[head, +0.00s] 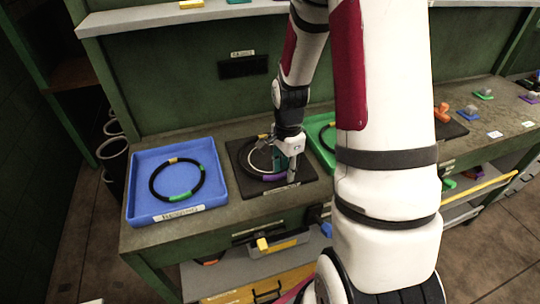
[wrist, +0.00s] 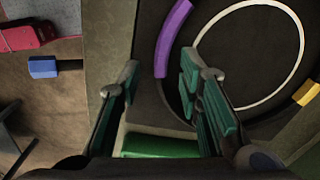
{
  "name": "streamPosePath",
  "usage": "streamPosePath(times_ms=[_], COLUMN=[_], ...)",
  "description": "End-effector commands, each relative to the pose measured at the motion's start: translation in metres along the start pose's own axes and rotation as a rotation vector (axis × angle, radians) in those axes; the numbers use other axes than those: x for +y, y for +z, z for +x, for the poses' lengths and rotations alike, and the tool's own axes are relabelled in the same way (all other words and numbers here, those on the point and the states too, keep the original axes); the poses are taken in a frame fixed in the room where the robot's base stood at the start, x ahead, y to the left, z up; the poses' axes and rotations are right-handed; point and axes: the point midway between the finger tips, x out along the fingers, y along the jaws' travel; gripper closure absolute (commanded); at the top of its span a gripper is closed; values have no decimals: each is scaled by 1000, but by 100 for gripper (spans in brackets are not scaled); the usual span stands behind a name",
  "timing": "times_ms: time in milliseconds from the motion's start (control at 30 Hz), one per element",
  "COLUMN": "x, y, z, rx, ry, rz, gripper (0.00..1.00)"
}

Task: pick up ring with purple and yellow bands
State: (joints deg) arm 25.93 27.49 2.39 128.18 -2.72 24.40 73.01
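The ring with purple and yellow bands lies flat on a dark square mat in the head view, its purple band (head: 274,178) at the near side, partly behind my gripper (head: 287,167). In the wrist view the purple band (wrist: 172,38) is at top centre and the yellow band (wrist: 306,93) at the right edge. My gripper (wrist: 160,70) is open, with its green-padded fingers apart. The purple band's lower end shows between the fingertips. The right finger hides part of the black ring. Whether the fingers touch the ring I cannot tell.
A blue tray (head: 142,201) on the left holds a black ring with green and orange bands. A green tray (head: 315,128) with another black ring is on the right, partly behind my arm. A pale circle (wrist: 303,35) shows on the mat inside the ring.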

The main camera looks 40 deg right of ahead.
Motion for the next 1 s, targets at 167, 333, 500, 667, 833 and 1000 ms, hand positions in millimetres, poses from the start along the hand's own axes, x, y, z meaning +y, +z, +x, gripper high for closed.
streamPosePath(times_ms=[167,333,500,667,833,1000], x=[0,0,0,0,0,-1], y=[0,0,0,0,0,0], z=[5,5,5,5,4,0], rx=[0,0,0,0,0,1], ry=[-1,-1,-1,-1,-1,-2], rz=[-1,-1,-1,-1,-1,0], gripper=[68,72,100,100,100,100])
